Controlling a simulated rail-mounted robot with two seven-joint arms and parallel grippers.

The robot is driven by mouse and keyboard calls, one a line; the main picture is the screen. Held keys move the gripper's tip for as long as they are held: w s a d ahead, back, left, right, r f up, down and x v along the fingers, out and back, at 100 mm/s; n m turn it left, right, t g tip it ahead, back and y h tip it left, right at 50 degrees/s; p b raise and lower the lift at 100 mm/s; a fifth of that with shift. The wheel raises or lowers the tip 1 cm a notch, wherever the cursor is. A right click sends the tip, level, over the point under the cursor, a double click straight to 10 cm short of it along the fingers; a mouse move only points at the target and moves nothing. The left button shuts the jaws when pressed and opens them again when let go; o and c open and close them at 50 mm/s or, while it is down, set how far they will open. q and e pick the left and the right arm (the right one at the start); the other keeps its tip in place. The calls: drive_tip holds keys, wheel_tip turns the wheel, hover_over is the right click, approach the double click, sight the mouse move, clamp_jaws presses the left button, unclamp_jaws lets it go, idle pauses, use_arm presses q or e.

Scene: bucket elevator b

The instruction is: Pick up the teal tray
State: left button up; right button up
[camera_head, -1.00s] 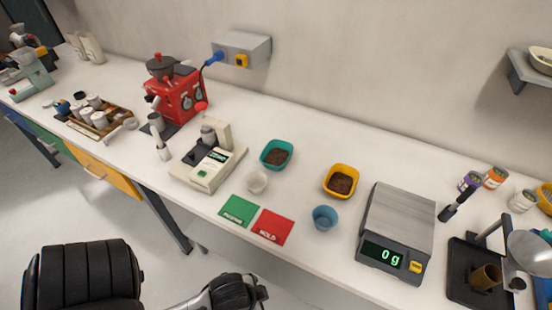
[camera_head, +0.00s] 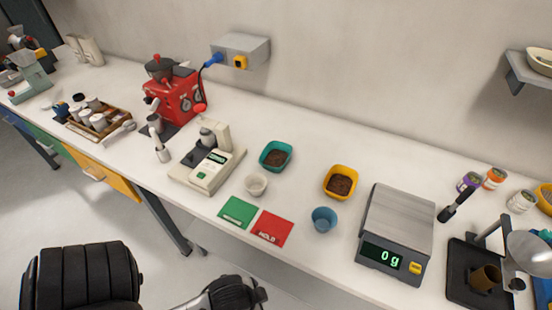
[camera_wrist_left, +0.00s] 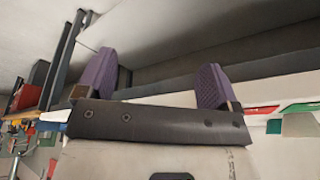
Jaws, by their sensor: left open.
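The teal tray (camera_head: 264,153) is a small open tray holding dark brown grounds. It rests upright on the white counter in the head view, right of the cream meter. My left wrist and hand show at the bottom edge of the head view, in front of the counter and well short of the tray; the fingertips cannot be made out there. In the left wrist view my left gripper (camera_wrist_left: 155,63) has its two purple fingers spread apart with nothing between them. I cannot make out the tray in that view. My right gripper is not in view.
A yellow tray (camera_head: 328,184) with brown grounds, a white cup (camera_head: 256,185) and a blue cup (camera_head: 324,219) stand near the teal tray. Green (camera_head: 237,211) and red (camera_head: 272,228) cards lie in front. A cream meter (camera_head: 206,172) and a scale (camera_head: 398,220) flank this area.

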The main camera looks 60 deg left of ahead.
use_arm(q)
drive_tip(key=c, duration=1.3)
